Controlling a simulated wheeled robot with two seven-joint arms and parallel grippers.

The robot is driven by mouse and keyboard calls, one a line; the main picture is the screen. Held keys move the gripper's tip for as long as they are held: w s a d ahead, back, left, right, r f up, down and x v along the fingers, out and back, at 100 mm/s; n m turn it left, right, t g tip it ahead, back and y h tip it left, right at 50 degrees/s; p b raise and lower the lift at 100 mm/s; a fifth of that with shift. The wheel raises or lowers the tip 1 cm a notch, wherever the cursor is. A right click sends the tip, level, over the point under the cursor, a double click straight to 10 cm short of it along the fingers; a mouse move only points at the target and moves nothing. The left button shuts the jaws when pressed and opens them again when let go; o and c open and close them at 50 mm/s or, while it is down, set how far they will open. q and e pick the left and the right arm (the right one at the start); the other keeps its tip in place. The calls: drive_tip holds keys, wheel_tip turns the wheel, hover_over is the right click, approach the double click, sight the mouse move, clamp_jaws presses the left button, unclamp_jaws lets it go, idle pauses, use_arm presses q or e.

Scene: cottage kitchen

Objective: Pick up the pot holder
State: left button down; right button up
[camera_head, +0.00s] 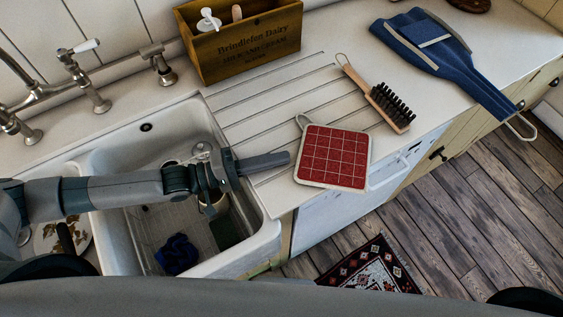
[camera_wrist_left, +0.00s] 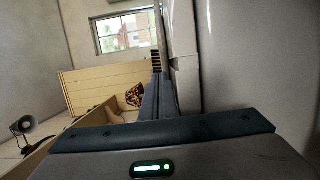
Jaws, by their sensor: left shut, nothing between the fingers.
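The pot holder (camera_head: 333,156) is a red checked square with a pale border and a hanging loop at its upper left corner. It lies flat on the white counter, near the front edge, to the right of the sink. My left gripper (camera_head: 288,158) reaches over the sink from the left. Its fingers are shut and empty, with their tips just left of the pot holder and seemingly apart from it. In the left wrist view the shut fingers (camera_wrist_left: 158,88) point away from the camera, and I cannot make out the pot holder there. My right gripper is not in view.
A wooden brush (camera_head: 377,95) lies just behind the pot holder. A wooden box (camera_head: 245,50) stands at the back, and a blue folded cloth (camera_head: 425,45) lies at the right. The sink (camera_head: 265,240) holds a blue cloth (camera_head: 177,254). Drainer grooves cross the counter.

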sight(284, 179)
use_arm(q)
drive_tip(key=shift+s+d+r+p, duration=0.1)
drive_tip(key=shift+s+d+p, duration=0.2)
drive_tip(key=shift+s, duration=0.3)
drive_tip(key=shift+s+d+r+p, duration=0.1)
drive_tip(key=shift+s+d+p, duration=0.2)
drive_tip(key=shift+s, duration=0.25)
drive_tip(key=shift+s+d+f, duration=0.1)
drive_tip(key=shift+d+f, duration=0.05)
drive_tip(key=shift+s, duration=0.1)
drive_tip(key=shift+s+d, duration=0.5)
drive_tip(key=shift+s, duration=0.15)
drive_tip(key=shift+a, duration=0.15)
